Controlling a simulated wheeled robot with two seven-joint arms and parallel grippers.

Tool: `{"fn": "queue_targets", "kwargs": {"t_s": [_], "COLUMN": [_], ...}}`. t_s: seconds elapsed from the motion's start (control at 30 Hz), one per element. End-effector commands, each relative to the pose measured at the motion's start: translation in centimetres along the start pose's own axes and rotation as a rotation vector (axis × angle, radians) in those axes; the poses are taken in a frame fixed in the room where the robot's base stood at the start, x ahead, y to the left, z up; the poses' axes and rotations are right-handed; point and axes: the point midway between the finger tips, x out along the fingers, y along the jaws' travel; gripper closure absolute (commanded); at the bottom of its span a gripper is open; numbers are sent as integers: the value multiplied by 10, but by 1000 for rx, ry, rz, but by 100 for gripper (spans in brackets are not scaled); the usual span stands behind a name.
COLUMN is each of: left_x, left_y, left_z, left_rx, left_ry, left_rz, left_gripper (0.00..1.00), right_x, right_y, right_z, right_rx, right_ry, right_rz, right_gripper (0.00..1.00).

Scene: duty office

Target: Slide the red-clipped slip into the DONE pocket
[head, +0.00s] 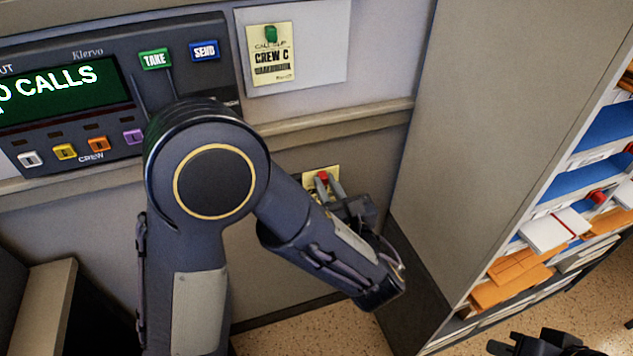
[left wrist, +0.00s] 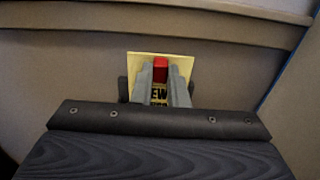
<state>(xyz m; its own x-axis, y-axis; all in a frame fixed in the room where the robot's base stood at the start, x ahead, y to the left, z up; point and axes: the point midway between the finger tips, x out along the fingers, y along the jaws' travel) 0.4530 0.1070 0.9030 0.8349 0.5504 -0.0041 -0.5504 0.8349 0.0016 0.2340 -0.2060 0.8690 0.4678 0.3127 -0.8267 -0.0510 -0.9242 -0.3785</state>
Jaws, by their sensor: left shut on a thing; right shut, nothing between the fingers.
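The red-clipped slip (left wrist: 186,64) is a pale yellow card with dark print, partly hidden by my fingers. Its red clip (left wrist: 160,69) sits between the two grey fingers of my left gripper (left wrist: 161,84), which is shut on it. The slip (head: 310,182) also shows in the head view, in front of the wall below the ledge, with the red clip (head: 323,176) near its top. My left forearm and hand hide part of that area. My right gripper (head: 500,347) is only partly in view at the bottom right, shut and empty. I cannot make out a DONE label.
A console (head: 110,100) with a screen and TAKE and SEND buttons is at upper left. A CREW C slip with a green clip (head: 271,35) hangs on a pale panel. A tall cabinet side (head: 480,110) stands right, beside shelves with blue and orange items (head: 515,268).

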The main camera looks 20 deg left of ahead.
Motion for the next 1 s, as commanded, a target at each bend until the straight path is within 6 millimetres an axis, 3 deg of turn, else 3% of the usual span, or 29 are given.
{"fn": "queue_targets", "kwargs": {"t_s": [0.03,0.27,0.7,1.0], "left_x": [-4,0,50,71], "left_y": [-1,-1,0,0], "left_z": [-7,-6,-6,-6], "left_rx": [-1,-2,-1,-2], "left_ry": [0,1,1,0], "left_rz": [4,15,15,12], "left_gripper": [100,100,100,100], "right_x": [7,6,3,2], "right_y": [3,3,2,1], "right_z": [3,3,1,1], "right_rx": [0,0,0,0], "right_ry": [0,1,1,0], "right_rz": [0,0,0,0], "right_gripper": [100,100,100,100]}}
